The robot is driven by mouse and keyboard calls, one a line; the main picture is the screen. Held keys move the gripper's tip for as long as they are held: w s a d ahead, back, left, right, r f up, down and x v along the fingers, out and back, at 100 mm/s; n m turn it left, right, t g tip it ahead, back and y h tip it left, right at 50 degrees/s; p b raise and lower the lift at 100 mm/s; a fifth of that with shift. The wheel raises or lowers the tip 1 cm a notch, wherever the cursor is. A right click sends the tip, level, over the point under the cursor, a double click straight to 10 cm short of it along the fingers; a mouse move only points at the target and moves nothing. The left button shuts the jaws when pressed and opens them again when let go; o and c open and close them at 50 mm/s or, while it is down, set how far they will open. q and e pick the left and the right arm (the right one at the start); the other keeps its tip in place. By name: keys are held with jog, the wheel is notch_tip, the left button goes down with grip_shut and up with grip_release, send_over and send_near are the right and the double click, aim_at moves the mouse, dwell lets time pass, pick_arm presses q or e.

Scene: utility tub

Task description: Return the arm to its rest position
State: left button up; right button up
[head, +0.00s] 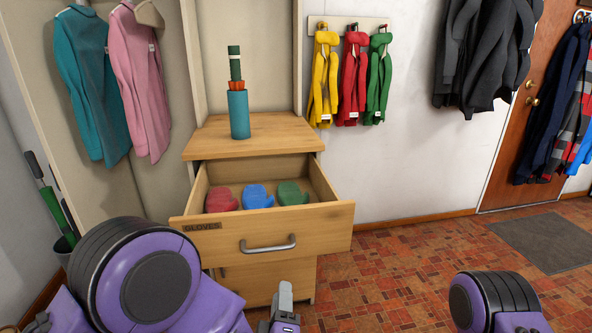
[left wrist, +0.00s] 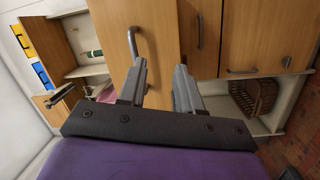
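My left gripper (head: 283,298) is at the bottom centre of the head view, in front of the drawer unit and below the drawer handle (head: 267,244). In the left wrist view its two fingers (left wrist: 160,78) stand apart with nothing between them, so it is open and empty. A drawer handle (left wrist: 132,42) shows beyond the fingertips, not in their grasp. My left arm fills the lower left of the head view. Part of my right arm (head: 492,300) shows at the lower right; its fingers are out of view.
The drawer (head: 330,226) marked GLOVES is pulled out and holds a red, a blue and a green mitten. A teal cylinder (head: 239,115) stands on the cabinet top (head: 285,140). Coats hang on the walls. Tiled floor (head: 405,260) lies open to the right.

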pick_arm(q)
jog(key=s+a+f+m+g+y, duration=0.1)
jog(key=s+a+f+m+g, duration=0.3)
jog(key=s+a+f+g, duration=0.5)
jog(key=s+a+f+m+g, duration=0.35)
jog(key=s+a+f, duration=0.55)
jog(key=f, duration=0.5)
jog(key=s+a+f+g+y, duration=0.2)
jog(key=s+a+f+g, duration=0.15)
jog(key=s+a, duration=0.55)
notch_tip(320, 180, up, 11)
jog(key=s+p, duration=0.1)
jog(key=p, duration=1.1)
jog(key=shift+s+d+r+t, duration=0.2)
jog(key=shift+s+d+t, duration=0.1)
jog(key=shift+s+d, duration=0.1)
jog(key=shift+w, duration=0.1)
